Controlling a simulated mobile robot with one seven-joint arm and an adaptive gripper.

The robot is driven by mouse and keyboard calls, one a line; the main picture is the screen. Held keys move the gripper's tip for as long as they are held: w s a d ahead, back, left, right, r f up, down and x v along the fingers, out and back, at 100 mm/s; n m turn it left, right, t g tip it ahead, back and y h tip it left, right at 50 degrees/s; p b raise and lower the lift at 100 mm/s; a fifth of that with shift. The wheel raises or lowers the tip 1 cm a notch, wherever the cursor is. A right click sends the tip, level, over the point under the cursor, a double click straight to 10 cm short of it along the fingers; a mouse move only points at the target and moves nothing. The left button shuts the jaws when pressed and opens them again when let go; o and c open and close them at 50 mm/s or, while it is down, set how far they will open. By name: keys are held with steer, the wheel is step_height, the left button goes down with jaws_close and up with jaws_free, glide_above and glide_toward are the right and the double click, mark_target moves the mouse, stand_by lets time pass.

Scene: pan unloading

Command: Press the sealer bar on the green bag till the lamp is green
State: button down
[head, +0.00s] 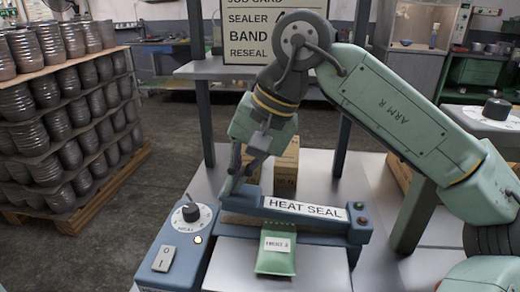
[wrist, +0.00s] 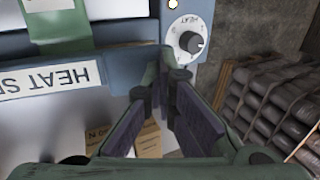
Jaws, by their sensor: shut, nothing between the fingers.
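The heat sealer has a blue sealer bar (head: 305,208) with a white HEAT SEAL label. The bar also shows, upside down, in the wrist view (wrist: 110,72). The green bag (head: 276,262), with a white label, lies with its upper end under the bar's middle; it also shows in the wrist view (wrist: 60,25). My gripper (head: 230,188) is shut and empty, pointing down at the bar's left end; I cannot tell whether it touches. In the wrist view, its fingertips (wrist: 166,72) overlap that end. A lamp (head: 198,240) beside the dial glows yellowish.
The control box carries a dial (head: 191,212) and a rocker switch (head: 163,259). Small cardboard boxes (head: 287,165) stand behind the sealer. A job card sign (head: 275,35) hangs at the back.

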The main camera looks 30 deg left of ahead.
mark_target(231, 197)
steer(key=shift+s+a+f+t+h+b, duration=0.1)
steer(key=shift+a+f+t+h+b, duration=0.1)
steer(key=shift+f+h, duration=0.25)
steer(key=shift+s+a+f+t+h+b, duration=0.15)
steer(key=shift+f+t+h, duration=0.1)
steer(key=shift+f, duration=0.65)
steer(key=shift+s+f+b, duration=0.15)
steer(key=shift+f+b, duration=0.3)
steer(key=shift+b, duration=0.05)
steer(key=shift+s+f, duration=0.1)
steer(key=v, duration=1.3)
steer(key=shift+w, duration=0.2)
